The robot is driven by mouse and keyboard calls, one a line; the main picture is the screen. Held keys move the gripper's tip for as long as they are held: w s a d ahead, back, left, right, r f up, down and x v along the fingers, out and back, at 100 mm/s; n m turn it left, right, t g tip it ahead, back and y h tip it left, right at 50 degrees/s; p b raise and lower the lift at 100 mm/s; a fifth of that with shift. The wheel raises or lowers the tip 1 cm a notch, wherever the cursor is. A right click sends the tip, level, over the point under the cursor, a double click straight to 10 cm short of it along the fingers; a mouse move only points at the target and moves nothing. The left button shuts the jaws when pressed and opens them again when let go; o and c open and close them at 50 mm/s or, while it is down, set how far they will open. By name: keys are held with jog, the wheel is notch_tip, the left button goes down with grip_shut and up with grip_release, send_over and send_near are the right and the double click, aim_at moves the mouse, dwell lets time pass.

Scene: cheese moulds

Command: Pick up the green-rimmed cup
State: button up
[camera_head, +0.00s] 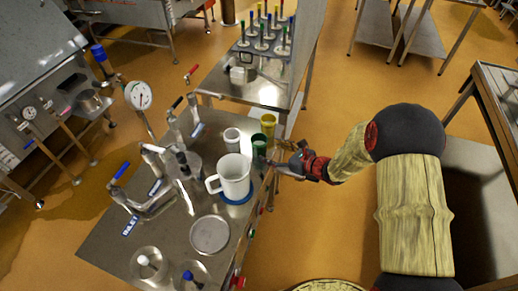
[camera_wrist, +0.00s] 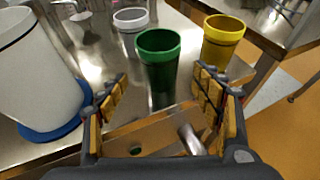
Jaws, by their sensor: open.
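The green-rimmed cup (camera_wrist: 158,65) is green, tall and upright on the steel table near its right edge. It also shows in the head view (camera_head: 259,146), just left of my gripper. My gripper (camera_head: 286,157) is open and empty. In the wrist view its two fingers (camera_wrist: 168,102) point toward the green cup, which stands between and beyond the fingertips. The fingers do not appear to touch it.
A yellow cup (camera_wrist: 221,42) stands right of the green one, and a white-rimmed cup (camera_wrist: 130,26) stands left and behind. A large white jug (camera_head: 234,176) on a blue base is close by. Pipes and valves (camera_head: 178,165) fill the table's left. A rack (camera_head: 262,45) stands beyond.

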aim_at(265, 149)
jog(key=b+x, duration=0.2)
jog(key=x, duration=0.4)
jog(key=shift+w+a+f, duration=0.15)
jog(key=shift+f, duration=0.1)
jog(key=shift+w+a+f, duration=0.1)
jog(key=shift+w+a, duration=0.25)
jog(key=c, duration=1.4)
